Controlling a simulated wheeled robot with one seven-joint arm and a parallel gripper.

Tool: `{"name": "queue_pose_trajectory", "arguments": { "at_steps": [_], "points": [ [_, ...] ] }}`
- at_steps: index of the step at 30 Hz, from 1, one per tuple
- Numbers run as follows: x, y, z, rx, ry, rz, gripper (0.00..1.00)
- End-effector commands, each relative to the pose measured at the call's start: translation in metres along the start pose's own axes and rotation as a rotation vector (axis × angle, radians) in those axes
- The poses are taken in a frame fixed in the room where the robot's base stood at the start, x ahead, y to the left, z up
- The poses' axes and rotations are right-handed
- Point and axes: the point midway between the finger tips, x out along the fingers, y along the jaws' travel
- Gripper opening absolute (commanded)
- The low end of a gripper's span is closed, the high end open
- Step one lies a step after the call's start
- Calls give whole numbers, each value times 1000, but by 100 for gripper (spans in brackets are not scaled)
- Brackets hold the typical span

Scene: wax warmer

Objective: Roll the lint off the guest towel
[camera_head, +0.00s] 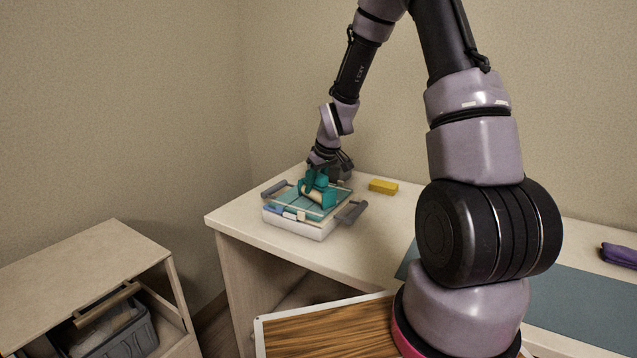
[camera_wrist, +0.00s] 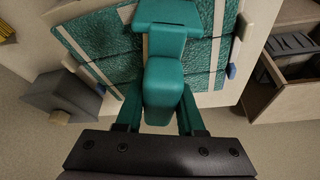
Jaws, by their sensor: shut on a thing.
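A teal lint roller (camera_head: 318,184) is held in my gripper (camera_head: 314,172), pointing down over the guest towel. In the wrist view, the roller's handle (camera_wrist: 163,85) sits between my gripper's teal fingers (camera_wrist: 160,112). The teal textured towel (camera_wrist: 208,62) lies flat on a white tray-like base (camera_head: 296,228) with pale strips across it. The roller's head is above or on the middle of the towel; I cannot tell whether they touch. The roller and gripper hide part of the towel, and I cannot make out lint.
The base stands near the left end of a pale desk (camera_head: 240,222). Grey handles (camera_head: 350,212) stick out at its sides. A yellow block (camera_head: 383,187) lies to its right, and a dark grey block (camera_wrist: 62,95) is close by. A cabinet with a grey bin (camera_head: 110,328) stands left.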

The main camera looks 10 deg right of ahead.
Motion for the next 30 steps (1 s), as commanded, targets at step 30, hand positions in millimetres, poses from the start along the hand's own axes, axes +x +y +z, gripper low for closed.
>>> {"name": "queue_pose_trajectory", "arguments": {
  "at_steps": [30],
  "points": [
    [-26,-25,-2,0,3,1,0]
  ]
}}
